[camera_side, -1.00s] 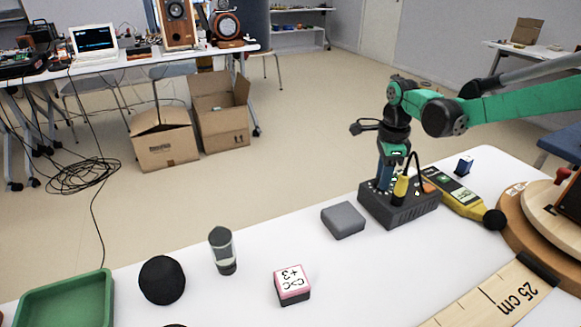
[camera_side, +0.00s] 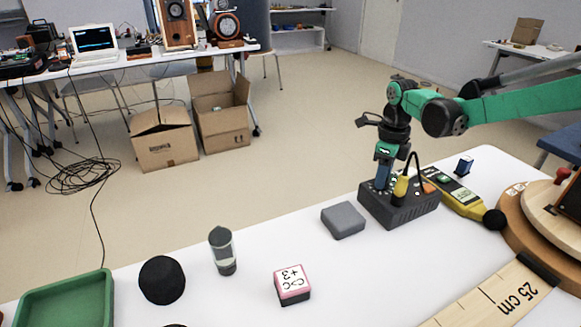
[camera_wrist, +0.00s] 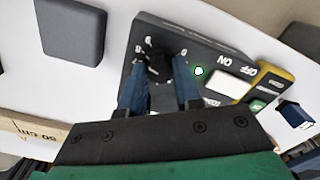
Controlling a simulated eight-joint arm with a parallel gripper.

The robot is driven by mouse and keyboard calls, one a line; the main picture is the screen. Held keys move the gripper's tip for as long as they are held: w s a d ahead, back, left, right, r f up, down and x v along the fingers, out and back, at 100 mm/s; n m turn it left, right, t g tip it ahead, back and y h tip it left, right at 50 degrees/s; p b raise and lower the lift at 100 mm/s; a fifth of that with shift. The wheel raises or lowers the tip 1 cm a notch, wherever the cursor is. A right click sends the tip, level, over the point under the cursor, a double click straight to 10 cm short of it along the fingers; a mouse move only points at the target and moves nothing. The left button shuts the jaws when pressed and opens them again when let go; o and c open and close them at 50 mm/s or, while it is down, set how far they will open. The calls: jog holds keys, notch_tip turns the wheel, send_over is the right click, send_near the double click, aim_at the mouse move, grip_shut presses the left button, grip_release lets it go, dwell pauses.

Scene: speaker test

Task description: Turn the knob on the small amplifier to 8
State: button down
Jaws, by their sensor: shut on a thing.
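The small amplifier (camera_side: 408,212) is a dark grey box on the white table, and it also shows in the wrist view (camera_wrist: 216,55). Its black knob (camera_wrist: 160,67) sits among white dial marks, which are too small and partly covered to read surely. My gripper (camera_side: 381,184) points down at the amplifier's left part. In the wrist view its blue fingers (camera_wrist: 160,80) are shut on the knob, one on each side. The knob's pointer cannot be made out.
A yellow plug (camera_side: 401,187) with a black cable rises from the amplifier close to my gripper. A yellow meter (camera_side: 456,196) lies just right of it, and a grey block (camera_side: 343,220) lies to the left.

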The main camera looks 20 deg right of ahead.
dwell(0.3)
jog(key=c, duration=0.6)
grip_release()
jog(key=shift+r, duration=2.8)
jog(key=shift+s+a+r+n, duration=0.1)
jog(key=shift+s+r+n, duration=0.1)
jog(key=shift+n, duration=0.2)
jog(key=s+a+n+t, duration=0.1)
jog(key=s+n, duration=0.3)
jog(key=n, duration=0.5)
jog(key=s+a+r+n+t, duration=0.1)
jog(key=s+a+n+t, duration=0.1)
jog(key=n, duration=0.8)
jog(key=s+a+r+n+t, duration=0.1)
jog(key=s+n+t, duration=0.3)
jog(key=s+n, duration=0.3)
jog(key=n, duration=0.3)
jog(key=shift+a, duration=0.35)
